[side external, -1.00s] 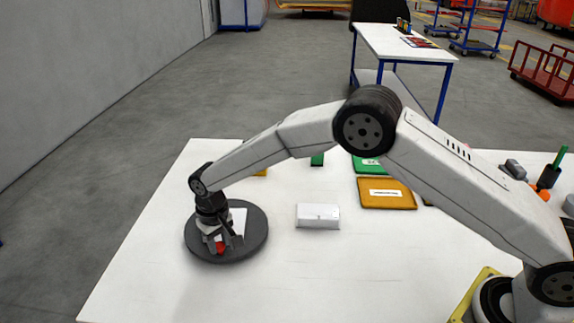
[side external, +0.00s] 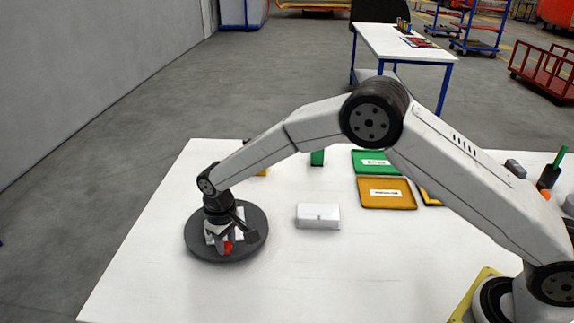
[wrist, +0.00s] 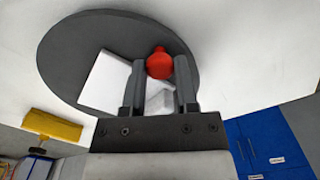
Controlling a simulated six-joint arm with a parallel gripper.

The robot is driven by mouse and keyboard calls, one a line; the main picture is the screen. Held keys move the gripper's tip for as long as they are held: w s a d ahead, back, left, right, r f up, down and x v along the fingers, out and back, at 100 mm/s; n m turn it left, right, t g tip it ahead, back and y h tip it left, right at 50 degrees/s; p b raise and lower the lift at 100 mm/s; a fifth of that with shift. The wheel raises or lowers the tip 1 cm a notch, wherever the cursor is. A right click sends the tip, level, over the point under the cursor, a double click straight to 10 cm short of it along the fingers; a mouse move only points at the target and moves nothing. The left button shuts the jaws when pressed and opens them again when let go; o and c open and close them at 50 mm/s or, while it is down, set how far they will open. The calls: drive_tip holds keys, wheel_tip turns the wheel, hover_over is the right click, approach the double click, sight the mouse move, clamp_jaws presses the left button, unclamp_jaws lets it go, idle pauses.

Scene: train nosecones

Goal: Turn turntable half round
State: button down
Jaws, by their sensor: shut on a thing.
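The turntable (side external: 200,251) is a dark grey round disc on the white table; it also fills the upper middle of the wrist view (wrist: 75,45). A red knob (wrist: 159,64) stands near its rim, also showing in the side view (side external: 228,248). A white piece (wrist: 103,78) lies on the disc, partly hidden by my fingers. My gripper (side external: 230,243) is low over the disc, pointing down. In the wrist view my gripper (wrist: 160,72) has one finger on each side of the knob and is shut on it.
A white box (side external: 318,215) sits to the right of the turntable. Orange (side external: 387,206) and green (side external: 370,170) trays lie farther back, and a green block (side external: 317,158) stands left of them. The table in front of and left of the disc is clear.

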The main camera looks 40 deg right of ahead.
drive_tip(key=shift+s+d+n, duration=0.25)
drive_tip(key=shift+d+n, duration=0.4)
drive_tip(key=shift+n, duration=0.2)
drive_tip(key=shift+s+d+n, duration=0.25)
drive_tip(key=shift+d+n, duration=0.35)
drive_tip(key=shift+n, duration=0.25)
drive_tip(key=shift+s+d+n, duration=0.1)
drive_tip(key=shift+d+n, duration=1.4)
drive_tip(key=shift+n, duration=0.5)
drive_tip(key=shift+w+d+n, duration=0.25)
drive_tip(key=shift+d+n, duration=0.55)
drive_tip(key=shift+n, duration=0.25)
drive_tip(key=shift+w+d+n, duration=0.25)
drive_tip(key=shift+d+n, duration=0.55)
drive_tip(key=shift+n, duration=0.25)
drive_tip(key=shift+w+d+n, duration=0.4)
drive_tip(key=shift+d+n, duration=0.1)
drive_tip(key=shift+n, duration=0.3)
drive_tip(key=shift+w+d+n, duration=0.35)
drive_tip(key=shift+d+n, duration=0.15)
drive_tip(key=shift+n, duration=0.3)
drive_tip(key=shift+c, duration=1.9)
unclamp_jaws()
drive_tip(key=shift+w, duration=0.1)
